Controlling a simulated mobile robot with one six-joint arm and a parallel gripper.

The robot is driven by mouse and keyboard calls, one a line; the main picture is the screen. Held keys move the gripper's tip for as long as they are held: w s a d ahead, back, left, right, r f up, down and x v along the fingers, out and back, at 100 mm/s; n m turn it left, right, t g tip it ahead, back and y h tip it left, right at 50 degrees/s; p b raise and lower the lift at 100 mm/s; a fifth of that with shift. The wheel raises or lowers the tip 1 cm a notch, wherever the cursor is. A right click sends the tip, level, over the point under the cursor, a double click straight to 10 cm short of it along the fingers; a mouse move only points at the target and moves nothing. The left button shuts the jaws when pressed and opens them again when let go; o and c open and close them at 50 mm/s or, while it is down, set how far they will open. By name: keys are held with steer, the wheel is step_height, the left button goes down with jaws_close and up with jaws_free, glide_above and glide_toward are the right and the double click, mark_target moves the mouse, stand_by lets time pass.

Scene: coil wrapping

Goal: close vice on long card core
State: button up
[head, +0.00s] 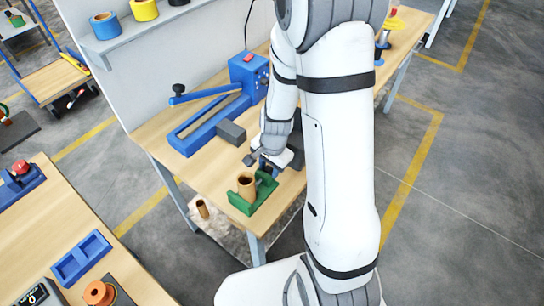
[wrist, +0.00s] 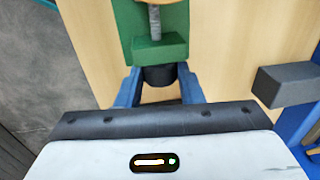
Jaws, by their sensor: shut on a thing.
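The green vice (head: 240,203) sits at the near corner of the wooden workbench. The brown card core (head: 246,184) stands upright between its jaws; whether the jaws touch it is not clear. In the wrist view, the vice (wrist: 125,30) shows its grey screw (wrist: 154,22) and a green block, with a black knob (wrist: 158,77) at the near end. My gripper (wrist: 159,80) has its blue fingers shut on this knob, one on each side. In the head view my gripper (head: 268,164) is at the vice's right end, partly hidden by my arm.
A dark grey block (head: 231,133) and a blue lever machine (head: 210,122) stand behind the vice. The grey block also shows at the right of the wrist view (wrist: 285,84). Another brown tube (head: 202,209) is below the bench top. A second table (head: 60,215) is at left.

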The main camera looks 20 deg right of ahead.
steer(key=shift+w+a+r+g+h+p, duration=0.1)
steer(key=shift+r+g+h+p, duration=0.35)
steer(key=shift+p, duration=2.3)
steer(key=shift+f+p, duration=0.1)
steer(key=shift+p, duration=0.35)
steer(key=shift+w+f+g, duration=0.1)
steer(key=shift+f+g, duration=0.15)
steer(key=shift+w+a+f+g+h, duration=0.1)
steer(key=shift+w+g+h, duration=0.05)
steer(key=shift+g+h, duration=0.3)
steer(key=shift+w+a+f+g+b, duration=0.1)
steer(key=shift+f+g+b, duration=0.05)
steer(key=shift+g+b, duration=0.2)
steer(key=shift+g+h, duration=0.6)
steer(key=shift+h, duration=0.1)
